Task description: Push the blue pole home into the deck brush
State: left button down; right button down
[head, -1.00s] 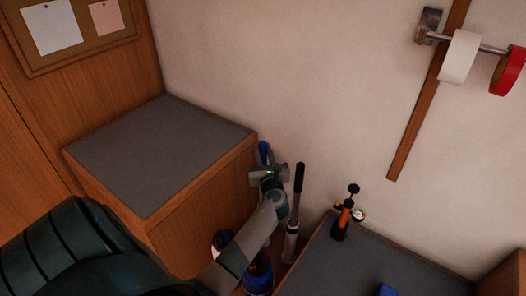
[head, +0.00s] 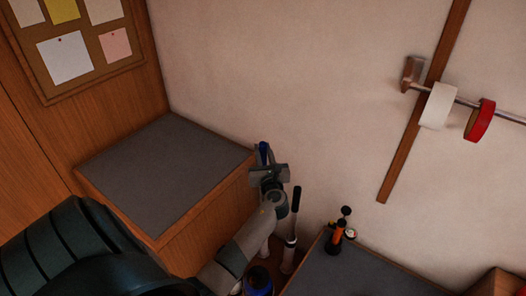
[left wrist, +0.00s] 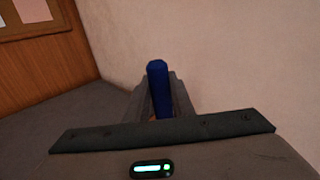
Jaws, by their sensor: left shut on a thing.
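My left gripper (head: 268,168) is shut on the blue pole (head: 263,152) in the gap between the wooden cabinet and the wall. The pole's top end sticks up above the fingers. In the left wrist view the blue pole (left wrist: 158,88) stands between the two grey fingers, its end pointing up and away. The lower part of the pole is hidden behind my gripper and arm. I cannot make out the deck brush, so I cannot tell how the pole sits in it. My right gripper is not in view.
A grey-topped cabinet (head: 165,175) stands left of my gripper. A hand pump (head: 293,220) with a black handle stands close on the right. A blue container (head: 258,280) is below my forearm. A lower grey top (head: 345,275) holds an orange-and-black pump (head: 337,235).

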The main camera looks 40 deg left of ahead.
aim_at(263, 142)
pick_arm(q)
notch_tip(263, 142, up, 5)
jog(key=p, duration=0.3)
jog(key=shift+f, duration=0.15)
notch_tip(263, 142, up, 14)
dwell(0.5)
